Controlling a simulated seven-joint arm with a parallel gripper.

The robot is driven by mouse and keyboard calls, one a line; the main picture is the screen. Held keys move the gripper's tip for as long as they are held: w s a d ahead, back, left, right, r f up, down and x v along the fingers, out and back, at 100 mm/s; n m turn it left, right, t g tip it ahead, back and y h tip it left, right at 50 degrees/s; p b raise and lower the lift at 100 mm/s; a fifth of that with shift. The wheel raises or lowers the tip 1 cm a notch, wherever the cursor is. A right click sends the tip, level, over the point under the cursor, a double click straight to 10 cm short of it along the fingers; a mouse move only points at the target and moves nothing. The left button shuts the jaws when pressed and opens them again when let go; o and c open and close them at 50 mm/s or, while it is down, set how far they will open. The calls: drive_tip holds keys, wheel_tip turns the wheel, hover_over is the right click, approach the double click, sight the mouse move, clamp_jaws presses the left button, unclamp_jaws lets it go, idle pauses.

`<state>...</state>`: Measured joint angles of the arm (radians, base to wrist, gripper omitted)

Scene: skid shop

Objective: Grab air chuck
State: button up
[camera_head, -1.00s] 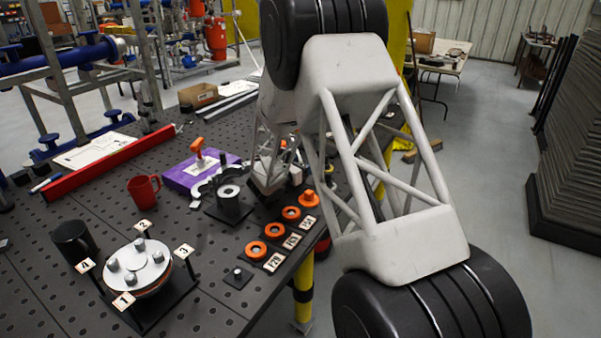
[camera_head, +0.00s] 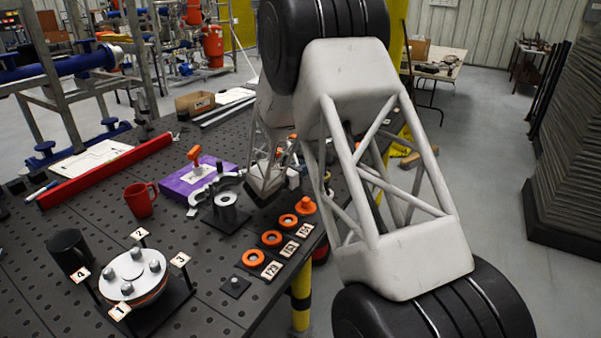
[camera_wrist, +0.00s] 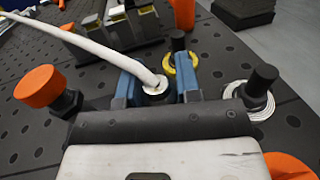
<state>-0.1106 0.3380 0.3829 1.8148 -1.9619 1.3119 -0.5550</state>
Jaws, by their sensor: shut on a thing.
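In the wrist view my gripper (camera_wrist: 156,88) has two blue fingers. They are closed on a small fitting with a pale round collar (camera_wrist: 155,85), which I take to be the air chuck. A white hose (camera_wrist: 108,50) curves from it to the upper left. Its lower part is hidden by the dark gripper body. In the head view my gripper is low over the table's right side, largely behind my arm, and the held fitting cannot be made out there.
Around the gripper stand a black post in a yellow ring (camera_wrist: 181,64), a black post in a white ring (camera_wrist: 258,88) and an orange-capped part (camera_wrist: 42,88). Orange rings (camera_head: 253,257), a red mug (camera_head: 140,199) and a flange (camera_head: 135,274) are on the perforated table (camera_head: 45,300).

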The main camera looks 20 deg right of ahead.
wheel_tip(320, 180, up, 16)
idle(0.5)
drive_tip(key=shift+r, duration=0.1)
